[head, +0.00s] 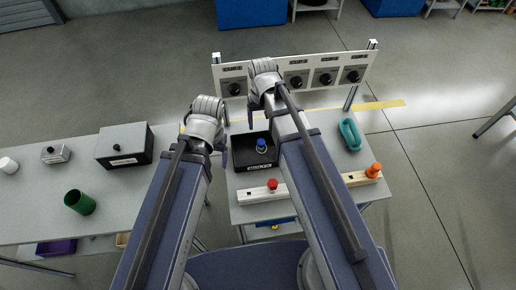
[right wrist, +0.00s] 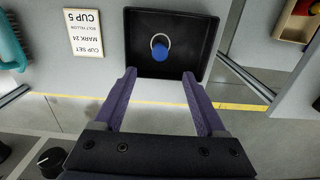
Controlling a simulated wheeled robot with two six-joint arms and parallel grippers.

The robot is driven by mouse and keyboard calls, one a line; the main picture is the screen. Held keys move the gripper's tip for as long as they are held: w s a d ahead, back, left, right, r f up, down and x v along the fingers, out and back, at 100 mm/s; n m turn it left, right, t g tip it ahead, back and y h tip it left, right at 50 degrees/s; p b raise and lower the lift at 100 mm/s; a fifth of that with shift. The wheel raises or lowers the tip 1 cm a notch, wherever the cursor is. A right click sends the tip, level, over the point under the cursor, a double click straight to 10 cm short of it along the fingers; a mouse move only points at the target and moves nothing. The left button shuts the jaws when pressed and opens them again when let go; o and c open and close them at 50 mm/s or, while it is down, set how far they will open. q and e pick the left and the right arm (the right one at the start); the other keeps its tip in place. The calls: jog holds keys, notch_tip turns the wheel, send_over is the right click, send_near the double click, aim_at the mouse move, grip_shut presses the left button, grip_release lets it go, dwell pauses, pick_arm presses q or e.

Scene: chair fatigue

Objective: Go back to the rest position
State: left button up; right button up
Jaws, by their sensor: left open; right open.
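My left gripper (head: 203,145) hangs open at the left edge of the small table, left of the black tray, with nothing seen between its fingers. My right gripper (head: 264,108) is over the table's back part, in front of the knob panel. In the right wrist view my right gripper (right wrist: 159,75) is open and empty, its two purple fingers apart. The black tray (right wrist: 193,18) lies just past the fingertips there, holding a blue piece with a metal ring (right wrist: 161,47). The blue piece (head: 262,145) also shows in the head view, partly beside my right arm.
A white panel with black knobs (head: 296,82) stands at the table's back. A teal handle-like object (head: 350,134), a red-knobbed block (head: 272,186) and an orange-knobbed block (head: 374,171) lie on the table. A left table holds a green cup (head: 80,203) and a black box (head: 125,146).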

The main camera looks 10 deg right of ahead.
jog(key=s+a+n+h, duration=0.1)
jog(key=s+a+n, duration=0.2)
jog(key=s, duration=0.9)
jog(key=shift+a+n, duration=0.4)
jog(key=shift+a, duration=0.65)
dwell(0.6)
